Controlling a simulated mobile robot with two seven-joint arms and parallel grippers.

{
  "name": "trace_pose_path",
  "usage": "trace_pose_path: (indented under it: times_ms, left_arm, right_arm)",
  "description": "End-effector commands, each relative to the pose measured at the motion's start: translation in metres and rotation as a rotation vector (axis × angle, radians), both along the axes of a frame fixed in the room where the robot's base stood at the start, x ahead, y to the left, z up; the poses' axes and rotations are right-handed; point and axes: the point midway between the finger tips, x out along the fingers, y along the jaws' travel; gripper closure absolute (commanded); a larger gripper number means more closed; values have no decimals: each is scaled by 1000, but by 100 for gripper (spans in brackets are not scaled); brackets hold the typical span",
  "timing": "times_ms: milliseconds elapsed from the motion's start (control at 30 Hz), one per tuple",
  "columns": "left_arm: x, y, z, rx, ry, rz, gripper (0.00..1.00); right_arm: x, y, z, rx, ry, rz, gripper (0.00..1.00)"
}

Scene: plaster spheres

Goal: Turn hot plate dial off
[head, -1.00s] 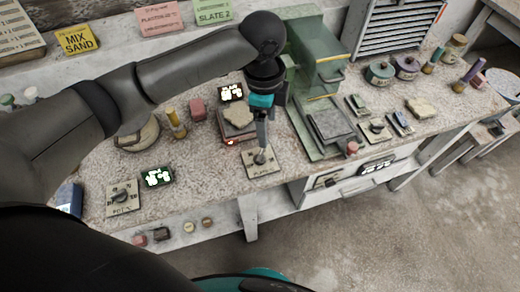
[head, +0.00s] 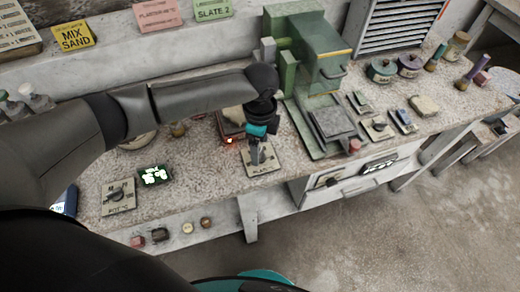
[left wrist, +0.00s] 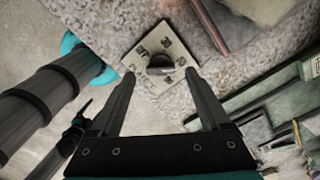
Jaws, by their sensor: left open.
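A square pale plate with a dark dial knob (head: 262,158) lies on the worktop near its front edge, in front of the hot plate (head: 228,122), whose small lamp glows orange-red. My left gripper (head: 258,150) points down just over this dial and partly covers it. In the left wrist view the dial (left wrist: 160,62) sits between the open fingertips of my left gripper (left wrist: 160,75); I cannot tell whether they touch it. A dark claw-like shape (left wrist: 75,130), perhaps my right gripper, shows small at lower left.
A second dial plate (head: 118,196) and a lit display (head: 155,175) lie to the left. A green press (head: 318,70) stands close on the right, with small dials beyond it. Several small round items line the front face below the worktop.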

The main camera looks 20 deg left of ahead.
Motion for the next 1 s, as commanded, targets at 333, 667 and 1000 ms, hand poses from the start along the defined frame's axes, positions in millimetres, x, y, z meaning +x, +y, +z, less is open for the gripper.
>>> trace_pose_path:
  times_ms: [333, 667, 1000]
  left_arm:
    - [0, 0, -19, 0, -2, 0, 20]
    - [0, 0, -19, 0, -2, 0, 39]
    - [0, 0, -19, 0, -1, 1, 77]
  right_arm:
    - [0, 0, -4, -1, 0, 0, 15]
    - [0, 0, -4, -1, 0, 0, 15]
    - [0, 0, -4, -1, 0, 1, 15]
